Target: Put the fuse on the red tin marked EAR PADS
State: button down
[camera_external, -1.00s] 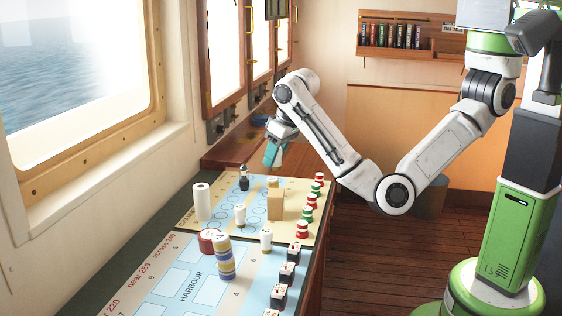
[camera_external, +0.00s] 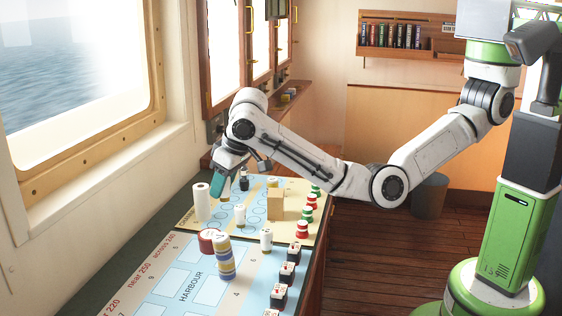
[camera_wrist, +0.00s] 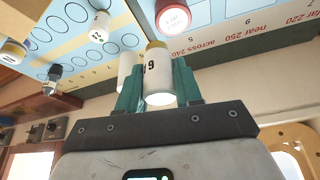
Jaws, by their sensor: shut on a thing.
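The fuse appears to be the white cylinder (camera_wrist: 158,76) with a gold end and a dark 9, between the teal fingers in the wrist view. My gripper (camera_wrist: 159,88) is shut on it; in the external view my gripper (camera_external: 216,186) is above the far left of the board, beside the tall white roll. The red tin (camera_external: 207,241) stands on the near chart, left of a yellow, blue and white stack. Its pale top shows in the wrist view (camera_wrist: 173,19), apart from the fuse. Its lettering is too small to read.
The tall white roll (camera_external: 202,203) stands close to my gripper. A tan block (camera_external: 276,204), small white cylinders (camera_external: 266,240) and a dark piece (camera_external: 244,182) stand on the boards. Red, green and black pieces line the right edge. The yellow-blue stack (camera_external: 226,262) stands close beside the tin.

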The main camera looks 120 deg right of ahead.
jog(key=w+f, duration=0.1)
jog(key=f, duration=0.1)
jog(key=w+d+f, duration=0.1)
jog(key=f, duration=0.1)
jog(key=w+f, duration=0.1)
jog(key=w, duration=0.1)
jog(key=shift+w+d+f, duration=0.1)
jog(key=shift+d+f, duration=0.05)
jog(key=shift+f, duration=0.25)
jog(key=shift+f+p, duration=0.6)
jog(key=shift+f, duration=0.85)
jog(key=shift+f, duration=0.15)
jog(key=c, duration=0.7)
grip_release()
jog(key=shift+c, duration=0.2)
jog(key=v, duration=1.2)
jog(key=shift+b, duration=0.4)
jog(key=shift+w, duration=0.1)
